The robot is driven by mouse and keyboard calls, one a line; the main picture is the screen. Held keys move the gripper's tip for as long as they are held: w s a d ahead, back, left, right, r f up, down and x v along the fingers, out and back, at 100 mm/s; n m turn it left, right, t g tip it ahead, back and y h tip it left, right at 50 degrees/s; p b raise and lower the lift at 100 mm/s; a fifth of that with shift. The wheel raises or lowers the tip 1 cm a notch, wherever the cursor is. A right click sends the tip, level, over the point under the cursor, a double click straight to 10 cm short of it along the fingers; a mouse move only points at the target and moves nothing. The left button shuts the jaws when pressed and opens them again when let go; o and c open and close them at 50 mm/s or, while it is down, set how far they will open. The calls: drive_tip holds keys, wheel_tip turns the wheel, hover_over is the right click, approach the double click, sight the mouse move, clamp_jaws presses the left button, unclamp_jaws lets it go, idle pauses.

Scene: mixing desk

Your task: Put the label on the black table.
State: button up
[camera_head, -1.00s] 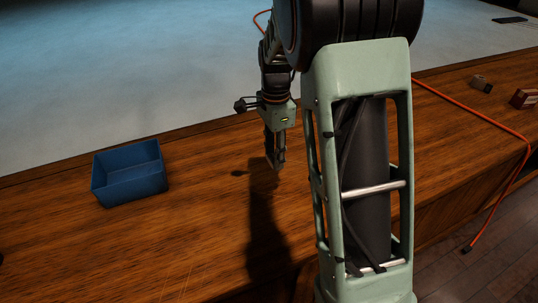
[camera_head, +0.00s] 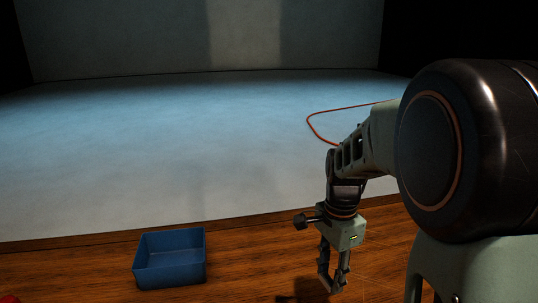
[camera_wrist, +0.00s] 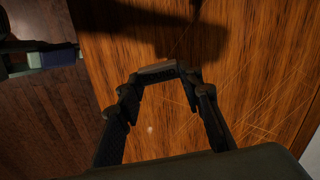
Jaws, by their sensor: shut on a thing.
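My gripper (camera_head: 333,284) hangs above the brown wooden surface, right of the blue box. In the wrist view its two dark fingers (camera_wrist: 160,78) come together around a small flat greyish-brown piece, seemingly the label (camera_wrist: 157,67), seen nearly edge-on. Its face and any print cannot be made out. The piece is too small to tell in the head view. I cannot pick out a black table in either current view.
An open blue box (camera_head: 170,262) stands on the wooden surface (camera_head: 245,272). Behind is a wide pale floor (camera_head: 190,150) with an orange cable (camera_head: 312,122). The wrist view shows dark plank floor (camera_wrist: 45,125) past the wood's edge.

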drive_tip(key=n, duration=0.2)
drive_tip(key=w+n, duration=0.1)
drive_tip(key=n, duration=0.1)
drive_tip(key=w+a+n, duration=0.1)
drive_tip(key=n, duration=0.2)
drive_tip(key=w+a+n, duration=0.1)
drive_tip(key=w+n, duration=0.1)
drive_tip(key=n, duration=0.5)
wheel_tip(320, 180, up, 4)
drive_tip(key=r+p, duration=0.1)
drive_tip(key=p, duration=1.3)
hover_over(320, 274)
drive_tip(key=shift+f, duration=0.25)
drive_tip(key=shift+f, duration=0.1)
